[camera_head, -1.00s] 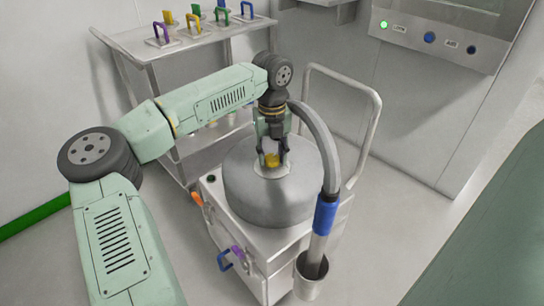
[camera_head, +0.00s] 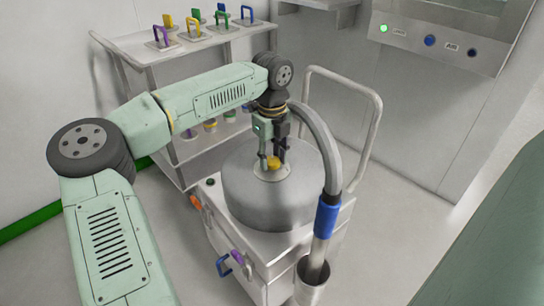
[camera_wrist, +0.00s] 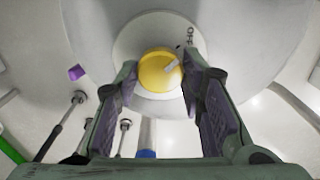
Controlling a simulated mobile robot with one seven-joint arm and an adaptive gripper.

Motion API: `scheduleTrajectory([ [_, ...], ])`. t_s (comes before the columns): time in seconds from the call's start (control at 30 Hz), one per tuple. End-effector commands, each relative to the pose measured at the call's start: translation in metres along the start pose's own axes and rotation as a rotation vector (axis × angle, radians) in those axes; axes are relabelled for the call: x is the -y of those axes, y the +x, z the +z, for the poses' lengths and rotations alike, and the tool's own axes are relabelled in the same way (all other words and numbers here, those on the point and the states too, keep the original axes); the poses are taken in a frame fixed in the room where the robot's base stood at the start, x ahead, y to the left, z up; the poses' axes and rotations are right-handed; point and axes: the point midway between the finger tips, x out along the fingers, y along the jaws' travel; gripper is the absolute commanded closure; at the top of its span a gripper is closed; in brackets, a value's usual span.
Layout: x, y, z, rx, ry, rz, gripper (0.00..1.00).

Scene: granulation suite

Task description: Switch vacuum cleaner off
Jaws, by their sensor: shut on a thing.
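The vacuum cleaner is a grey domed drum (camera_head: 250,205) on a white wheeled cabinet (camera_head: 262,243). On top of the drum is a round pale plate with a yellow rotary knob (camera_head: 273,162). In the wrist view the yellow knob (camera_wrist: 160,70) has a light pointer mark towards its upper right, near dark lettering that seems to include "OFF". My gripper (camera_head: 273,156) points down over the drum. In the wrist view its two fingers (camera_wrist: 158,82) are on either side of the knob, closed onto it.
A grey hose with a blue cuff (camera_head: 327,216) arches beside my gripper into a metal cup (camera_head: 312,281). A push handle (camera_head: 376,125) rises behind the drum. A rack (camera_head: 185,50) with coloured handled items stands behind. A wall panel with buttons (camera_head: 430,40) is at the right.

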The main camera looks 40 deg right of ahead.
Motion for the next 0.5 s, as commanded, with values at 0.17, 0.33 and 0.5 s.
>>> scheduleTrajectory([
  [0.17,0.0001,-0.0001,0.0001,0.000,-0.002,-0.001,0.92],
  [0.33,0.0001,-0.0001,0.0002,0.000,-0.001,-0.001,0.58],
  [0.5,0.0001,-0.0001,0.0001,0.000,-0.001,-0.001,0.46],
])
